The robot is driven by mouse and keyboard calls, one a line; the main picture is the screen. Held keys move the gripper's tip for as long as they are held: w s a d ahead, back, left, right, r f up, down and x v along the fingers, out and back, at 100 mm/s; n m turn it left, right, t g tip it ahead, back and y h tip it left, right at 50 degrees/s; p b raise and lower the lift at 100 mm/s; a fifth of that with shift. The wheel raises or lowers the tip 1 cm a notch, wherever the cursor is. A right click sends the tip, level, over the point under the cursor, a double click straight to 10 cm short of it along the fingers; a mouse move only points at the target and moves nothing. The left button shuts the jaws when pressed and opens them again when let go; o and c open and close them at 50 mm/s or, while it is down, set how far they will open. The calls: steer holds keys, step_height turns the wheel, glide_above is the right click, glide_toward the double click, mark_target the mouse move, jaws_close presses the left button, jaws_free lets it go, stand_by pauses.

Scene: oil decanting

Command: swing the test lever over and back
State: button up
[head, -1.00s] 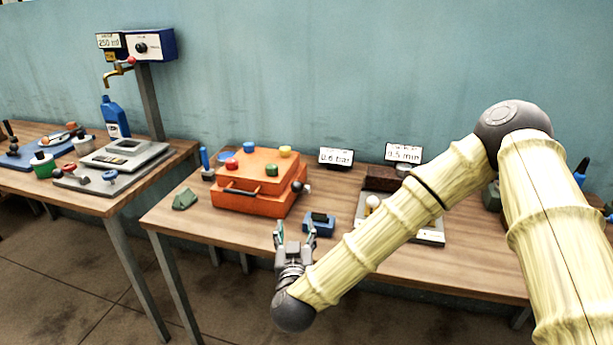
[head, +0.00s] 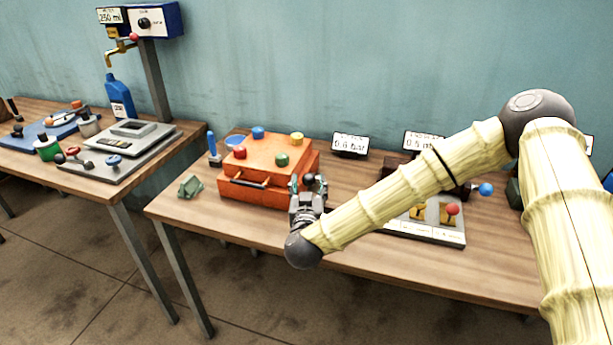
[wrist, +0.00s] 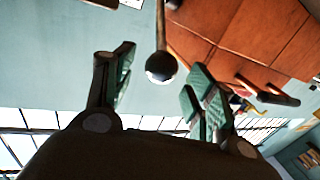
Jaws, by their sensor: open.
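The test lever is a thin rod (wrist: 161,25) with a dark ball knob (wrist: 161,67) at its end, at the right side of the orange box (head: 252,191). In the head view the dark knob (head: 309,179) shows at my gripper's fingertips. My gripper (head: 308,186) is open at the box's front right corner. In the wrist view the knob shows in the gap between the two green-padded fingers (wrist: 162,72), with clear space on both sides. I cannot tell how deep it sits between them. In the head view, my gripper hides most of the lever rod.
The box carries coloured knobs (head: 282,159) on top and a front handle (head: 243,181). A green bracket (head: 190,187) lies left of it. A display reading about 0.6 bar (head: 350,145) stands behind. A grey tray (head: 450,238) lies right, under my arm. Bare wood (head: 230,222) lies in front.

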steer(key=shift+w, duration=1.7)
steer(key=shift+d, duration=0.1)
jaws_close()
steer(key=shift+r+p, duration=0.1)
steer(key=shift+p, duration=0.2)
